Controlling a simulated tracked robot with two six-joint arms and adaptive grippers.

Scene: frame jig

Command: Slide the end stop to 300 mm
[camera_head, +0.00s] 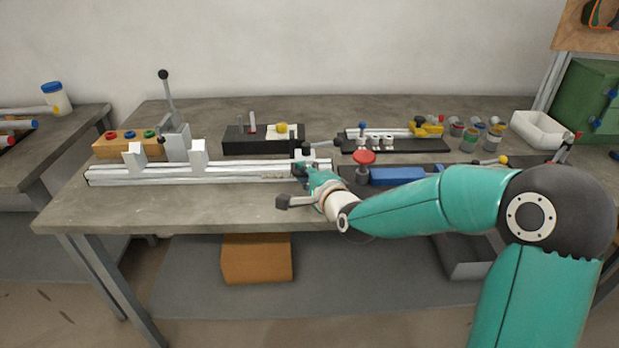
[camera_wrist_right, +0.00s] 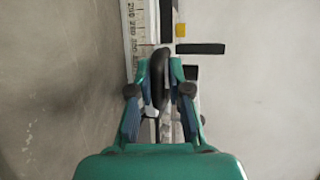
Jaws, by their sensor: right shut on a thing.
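The long silver rail (camera_head: 240,177) lies along the front of the bench. The end stop (camera_head: 304,155) sits on the rail near its right end, partly hidden by my right gripper. My right gripper (camera_head: 305,172) is at the rail's front side and shut on the end stop. In the right wrist view my two fingers (camera_wrist_right: 161,62) close around the stop's dark handle (camera_wrist_right: 158,76). A printed scale (camera_wrist_right: 134,27) runs along the rail beside it, too blurred to read surely. My left gripper is not in view.
A lever clamp (camera_head: 176,135) and two white blocks stand at the rail's left part. A red knob (camera_head: 364,157) and a blue block (camera_head: 397,176) are to the right. The bench front is bare left of my arm.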

